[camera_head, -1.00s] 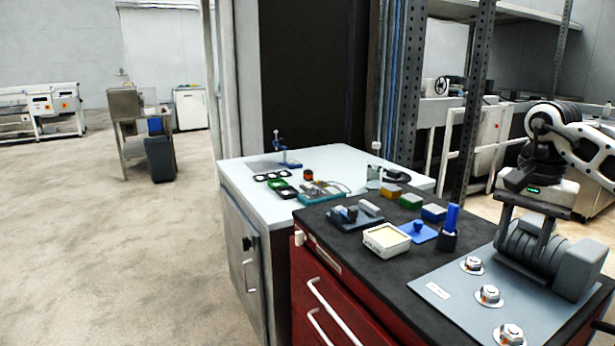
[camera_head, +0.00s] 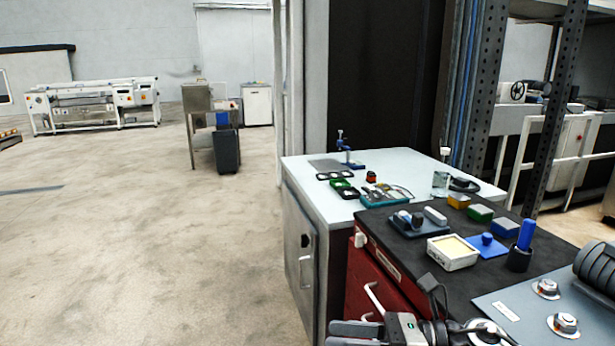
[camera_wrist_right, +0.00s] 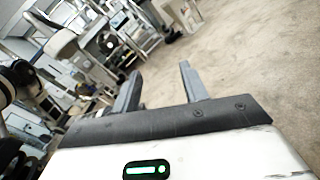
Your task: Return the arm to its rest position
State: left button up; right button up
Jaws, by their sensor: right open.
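My right gripper (camera_head: 352,333) is low at the bottom edge of the head view, in front of the red cabinet (camera_head: 368,290). Its two fingers are apart and nothing is between them. In the right wrist view my right gripper (camera_wrist_right: 160,85) also shows open and empty, with bare floor and blurred equipment beyond. My left gripper is in neither view. A dark grey roller unit (camera_head: 597,266) on a grey plate (camera_head: 512,303) is cut off by the right edge of the head view, apart from my gripper.
The cabinet's black top holds a white tray (camera_head: 452,258) with a cream slab, a blue-handled tool in a dark cup (camera_head: 520,258), and several coloured blocks. A white-topped bench (camera_head: 305,165) stands behind. Open floor (camera_head: 170,260) lies to the left.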

jog(key=s+d+f+n+t+h, duration=0.3)
jog(key=s+f+n+h, duration=0.4)
jog(key=f+n, duration=0.4)
jog(key=s+d+f+n+t+h, duration=0.4)
jog(key=s+f+n+h, duration=0.3)
jog(key=f+n, duration=0.5)
jog(key=s+d+n, duration=0.1)
jog(key=n, duration=0.3)
jog(key=shift+d+n, duration=0.3)
